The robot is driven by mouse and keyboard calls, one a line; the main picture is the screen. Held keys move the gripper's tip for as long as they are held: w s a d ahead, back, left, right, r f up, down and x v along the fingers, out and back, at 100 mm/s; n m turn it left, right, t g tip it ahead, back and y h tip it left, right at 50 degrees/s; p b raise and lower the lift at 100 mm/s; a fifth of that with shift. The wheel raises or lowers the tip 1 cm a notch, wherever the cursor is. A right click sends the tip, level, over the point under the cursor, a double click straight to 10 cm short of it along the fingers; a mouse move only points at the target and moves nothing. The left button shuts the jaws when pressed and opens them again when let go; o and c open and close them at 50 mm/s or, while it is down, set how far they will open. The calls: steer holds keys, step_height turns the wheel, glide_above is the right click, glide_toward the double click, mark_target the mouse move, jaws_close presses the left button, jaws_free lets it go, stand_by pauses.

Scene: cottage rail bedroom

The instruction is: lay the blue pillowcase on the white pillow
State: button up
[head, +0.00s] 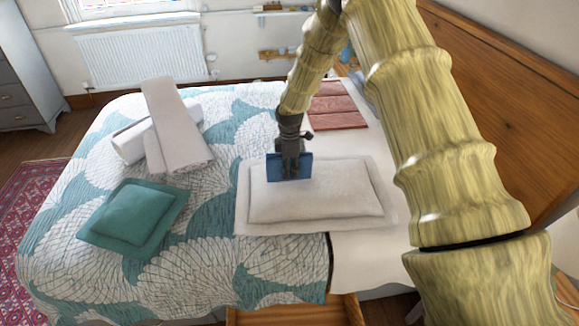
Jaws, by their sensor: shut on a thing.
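The blue pillowcase (271,168) shows as a small flat folded piece at the end of my arm. My gripper (290,160) is shut on it. Pillowcase and gripper are over the upper left part of the white pillow (325,197). I cannot tell whether the pillowcase touches the pillow or hangs just above it. The white pillow lies flat near the head end of the bed (190,272). My gripper hides part of the pillowcase.
A teal cushion (132,218) lies at the left on the patterned cover. White rolled pieces (178,128) lie behind it. A reddish folded cloth (336,106) lies beyond the pillow. The wooden headboard (500,105) rises at the right.

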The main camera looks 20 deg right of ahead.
steer(key=shift+f, duration=0.3)
steer(key=shift+f, duration=0.25)
steer(key=o, duration=1.1)
steer(key=shift+c, duration=0.2)
steer(key=shift+r, duration=0.75)
step_height(320, 180, up, 12)
steer(key=b, duration=0.3)
steer(key=shift+f+b, duration=0.15)
steer(key=shift+b, duration=0.15)
